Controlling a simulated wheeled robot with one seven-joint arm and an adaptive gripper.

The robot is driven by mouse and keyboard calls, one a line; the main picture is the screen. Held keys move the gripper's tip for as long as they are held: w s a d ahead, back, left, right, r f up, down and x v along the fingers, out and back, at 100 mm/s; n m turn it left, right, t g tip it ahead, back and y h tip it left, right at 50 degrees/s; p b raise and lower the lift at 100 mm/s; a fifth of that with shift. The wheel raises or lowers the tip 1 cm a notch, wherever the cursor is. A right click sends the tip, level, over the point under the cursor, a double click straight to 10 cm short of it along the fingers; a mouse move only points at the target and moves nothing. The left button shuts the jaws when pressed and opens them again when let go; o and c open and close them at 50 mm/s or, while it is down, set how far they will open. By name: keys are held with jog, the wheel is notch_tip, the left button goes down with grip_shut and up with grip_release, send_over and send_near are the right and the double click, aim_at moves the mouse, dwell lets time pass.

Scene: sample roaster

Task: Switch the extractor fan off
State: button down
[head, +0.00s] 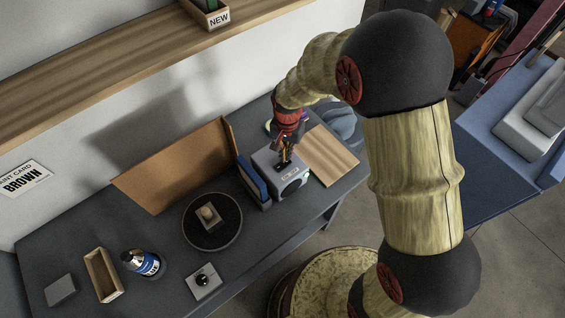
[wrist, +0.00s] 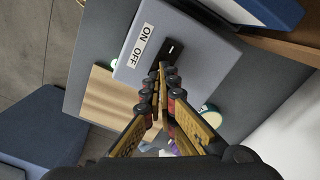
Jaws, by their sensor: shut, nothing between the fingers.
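The extractor fan is a grey box (head: 292,185) with a round dark opening on its front, standing near the right end of the dark bench. In the wrist view the box's top face (wrist: 205,50) carries a black rocker switch (wrist: 173,48) beside a white ON/OFF label (wrist: 140,46). My gripper (head: 284,165) is shut and empty, pointing down over the box top. In the wrist view its fingertips (wrist: 162,68) are close beside the switch, at its near end. I cannot tell whether they touch it, or which way the rocker is tipped.
A blue upright panel (head: 253,183) stands left of the box, a wooden board (head: 328,158) lies right. A brown partition (head: 175,170) stands behind. Leftward are a round dark plate (head: 195,236), a blue-labelled bottle (head: 146,263), a knob plate (head: 203,283) and a wooden tray (head: 101,274).

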jog(key=shift+f+b, duration=0.75)
jog(key=shift+f, duration=0.5)
dwell(0.6)
jog(key=shift+r, duration=0.15)
jog(key=shift+r+p, duration=2.35)
jog(key=shift+r, duration=1.05)
